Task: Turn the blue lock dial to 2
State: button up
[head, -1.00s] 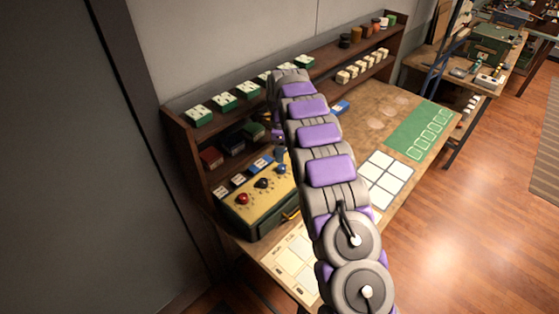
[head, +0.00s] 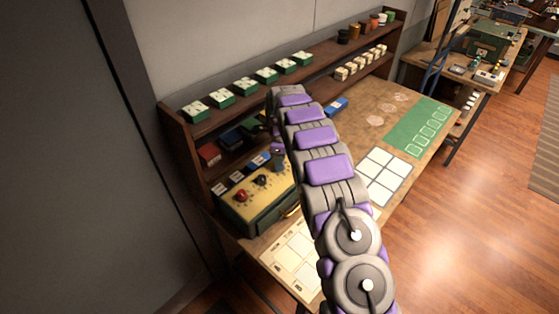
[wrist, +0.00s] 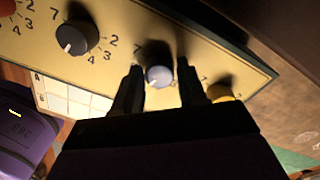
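The blue dial (wrist: 158,76) is on a yellow panel and looks pale blue-grey in the wrist view. A light mark shows on its lower left side. A 7 is printed above and left of it; the fingers and shadow hide most of its other numbers. My gripper (wrist: 160,69) is open, with one dark finger on each side of the dial. Whether either finger touches it I cannot tell. The panel tops a green lock box (head: 262,215) on the desk in the head view, where my arm covers part of the box.
A black dial (wrist: 77,37) and a yellow dial (wrist: 220,92) flank the blue one. A red dial (head: 241,196) is at the panel's left. A wooden shelf (head: 190,150) with small boxes stands behind. White card squares (head: 384,176) and a green mat (head: 418,130) lie on the desk.

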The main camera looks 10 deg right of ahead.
jog(key=c, duration=0.7)
jog(key=shift+o, duration=0.2)
jog(key=n+p, duration=0.2)
jog(key=n, duration=0.3)
jog(key=shift+r+n+p, duration=0.15)
jog(key=shift+n+p, duration=0.15)
jog(key=n+p, duration=0.1)
jog(key=n, duration=0.4)
jog(key=n+p, duration=0.1)
jog(key=n, duration=0.5)
jog(key=shift+r+n+t+h+p, duration=0.1)
jog(key=shift+n+t+h+p, duration=0.2)
jog(key=shift+n+h+p, duration=0.1)
jog(key=n+p, duration=0.1)
jog(key=n, duration=0.5)
jog(key=shift+n, duration=0.4)
